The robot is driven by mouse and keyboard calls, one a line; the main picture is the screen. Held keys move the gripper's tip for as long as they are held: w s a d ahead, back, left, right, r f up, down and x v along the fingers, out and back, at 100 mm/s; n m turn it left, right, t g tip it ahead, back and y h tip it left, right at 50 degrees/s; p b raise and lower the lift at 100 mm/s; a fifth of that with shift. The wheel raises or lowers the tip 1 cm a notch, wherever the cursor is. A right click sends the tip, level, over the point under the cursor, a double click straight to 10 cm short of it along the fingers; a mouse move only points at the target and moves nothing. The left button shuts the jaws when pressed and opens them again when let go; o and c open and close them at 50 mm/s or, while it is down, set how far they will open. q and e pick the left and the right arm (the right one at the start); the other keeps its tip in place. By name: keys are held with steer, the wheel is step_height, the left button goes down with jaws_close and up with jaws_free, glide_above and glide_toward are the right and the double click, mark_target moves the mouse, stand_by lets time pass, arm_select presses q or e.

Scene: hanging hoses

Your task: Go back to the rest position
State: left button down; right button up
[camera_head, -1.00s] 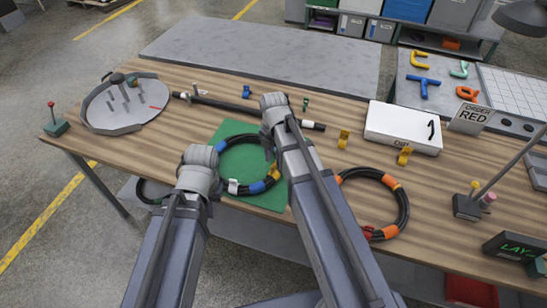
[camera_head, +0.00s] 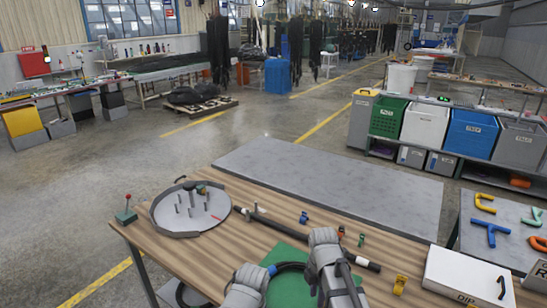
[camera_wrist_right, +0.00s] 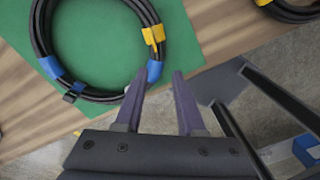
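In the head view my right gripper (camera_head: 324,240) is over the right side of the green mat (camera_head: 292,254); the mat also fills much of the right wrist view (camera_wrist_right: 195,30). My left gripper (camera_head: 248,278) is at the left edge of the mat, beside the visible part of the coil (camera_head: 290,266). Its fingers are hidden.
A round grey tray with pegs (camera_head: 165,220) and a dark rod (camera_head: 275,226) are on the wooden table. A white box (camera_head: 455,272) is at the right. A grey slab (camera_head: 330,180) lies bare behind. Several bins (camera_head: 425,125) stand beyond.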

steer(key=s+a+m, duration=0.4)
steer(key=s+m, duration=0.2)
steer(key=m, duration=0.3)
steer(key=s+a+m+h, duration=0.1)
steer(key=s+a+m, duration=0.3)
steer(key=m, duration=0.5)
steer(key=shift+s+m, duration=0.3)
steer(key=shift+s, duration=0.65)
steer(key=shift+r, duration=0.1)
